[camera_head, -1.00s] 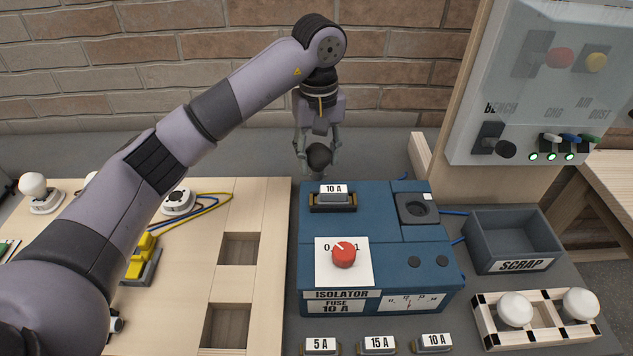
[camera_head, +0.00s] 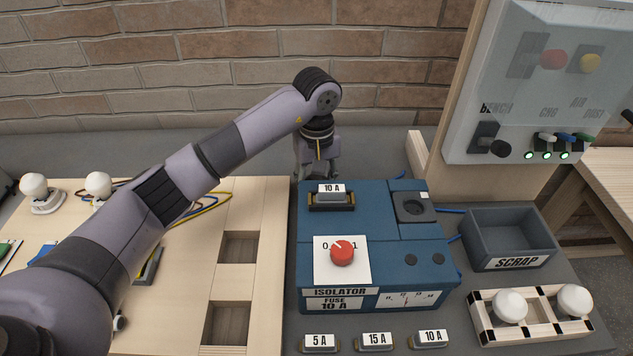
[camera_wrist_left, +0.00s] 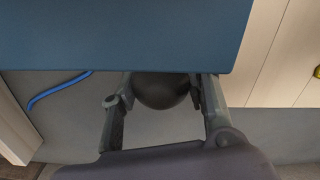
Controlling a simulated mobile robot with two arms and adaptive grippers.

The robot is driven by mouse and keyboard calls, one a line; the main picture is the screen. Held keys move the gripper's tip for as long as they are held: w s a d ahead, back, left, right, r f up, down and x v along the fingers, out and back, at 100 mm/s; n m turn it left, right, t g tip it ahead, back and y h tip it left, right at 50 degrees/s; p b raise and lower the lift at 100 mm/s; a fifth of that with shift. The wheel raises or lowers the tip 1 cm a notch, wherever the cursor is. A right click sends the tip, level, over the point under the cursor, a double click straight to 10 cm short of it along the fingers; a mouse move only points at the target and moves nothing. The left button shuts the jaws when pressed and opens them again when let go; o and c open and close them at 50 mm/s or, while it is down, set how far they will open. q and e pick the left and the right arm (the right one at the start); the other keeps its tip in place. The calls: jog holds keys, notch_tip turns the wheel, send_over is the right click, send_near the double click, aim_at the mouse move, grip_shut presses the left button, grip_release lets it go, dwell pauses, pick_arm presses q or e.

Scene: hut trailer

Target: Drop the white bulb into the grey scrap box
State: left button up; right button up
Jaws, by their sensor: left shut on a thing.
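My left gripper (camera_head: 316,172) is low behind the blue isolator box (camera_head: 385,230), its fingertips partly hidden by the box. In the left wrist view it is shut on a dark round bulb-like thing (camera_wrist_left: 160,91), which looks black or dark brown, not white. The grey scrap box (camera_head: 510,232), labelled SCRAP, is at the right and looks empty. White bulbs sit in the rack at front right (camera_head: 510,306) (camera_head: 574,301) and on the wooden board at left (camera_head: 33,185) (camera_head: 98,184). My right gripper is not in view.
The isolator box carries a 10 A fuse (camera_head: 332,194) and a red knob (camera_head: 342,253). Several fuses lie in front of it. A switch panel (camera_head: 560,90) stands at back right. A blue cable (camera_wrist_left: 58,88) runs behind the box. A brick wall closes the back.

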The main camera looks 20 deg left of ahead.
pick_arm(q)
jog(key=o, duration=1.1)
